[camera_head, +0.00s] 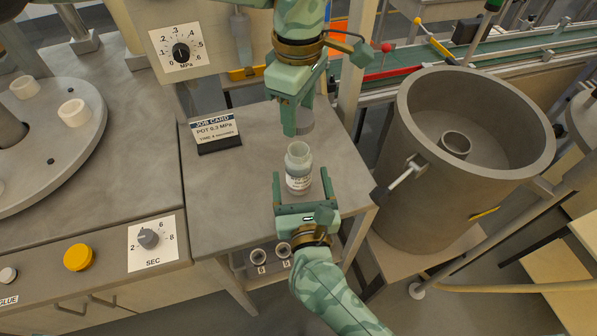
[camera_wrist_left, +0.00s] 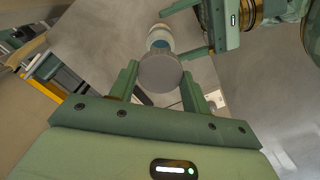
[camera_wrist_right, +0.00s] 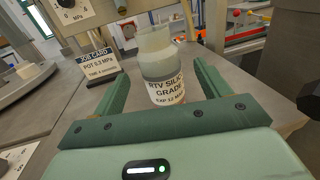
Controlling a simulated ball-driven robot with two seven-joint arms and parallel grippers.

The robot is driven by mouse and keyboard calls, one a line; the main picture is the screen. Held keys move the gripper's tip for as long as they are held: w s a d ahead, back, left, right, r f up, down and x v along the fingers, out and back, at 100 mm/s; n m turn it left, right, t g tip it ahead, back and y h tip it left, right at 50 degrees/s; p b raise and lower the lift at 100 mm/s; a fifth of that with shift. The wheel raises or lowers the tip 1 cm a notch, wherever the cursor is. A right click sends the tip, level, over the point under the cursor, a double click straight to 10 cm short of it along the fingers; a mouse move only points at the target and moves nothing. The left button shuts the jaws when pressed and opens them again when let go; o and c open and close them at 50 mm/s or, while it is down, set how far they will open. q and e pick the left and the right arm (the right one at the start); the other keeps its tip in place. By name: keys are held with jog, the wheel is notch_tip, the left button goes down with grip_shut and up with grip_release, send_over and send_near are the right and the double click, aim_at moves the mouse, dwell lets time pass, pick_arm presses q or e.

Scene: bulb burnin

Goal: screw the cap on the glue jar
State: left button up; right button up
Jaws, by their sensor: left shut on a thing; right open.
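The glue jar (camera_head: 298,168) stands upright and uncapped on the grey bench, a translucent bottle with a white label. It also shows in the right wrist view (camera_wrist_right: 160,65) and, behind the cap, in the left wrist view (camera_wrist_left: 159,38). My left gripper (camera_head: 296,122) is shut on the grey round cap (camera_head: 305,122), holding it above and slightly behind the jar, apart from it. The cap fills the space between the fingertips in the left wrist view (camera_wrist_left: 160,72). My right gripper (camera_head: 302,190) is open, its fingers on either side of the jar with gaps visible.
A job card (camera_head: 216,132) stands on the bench left of the jar. A large grey pot (camera_head: 475,190) with a lever is at the right. A rotary table (camera_head: 75,150) and control panel (camera_head: 90,255) are at the left.

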jog(key=shift+w+a, duration=0.15)
jog(key=shift+w, duration=1)
jog(key=shift+w+a, duration=0.1)
jog(key=shift+w, duration=1.05)
jog(key=c, duration=1.4)
pick_arm(q)
send_over(299, 150)
jog(key=shift+w+f, duration=0.1)
jog(key=shift+f, duration=2.4)
pick_arm(e)
jog(key=shift+c, duration=0.3)
pick_arm(q)
jog(key=shift+f, duration=0.1)
jog(key=shift+f, duration=0.8)
jog(key=shift+f, duration=0.55)
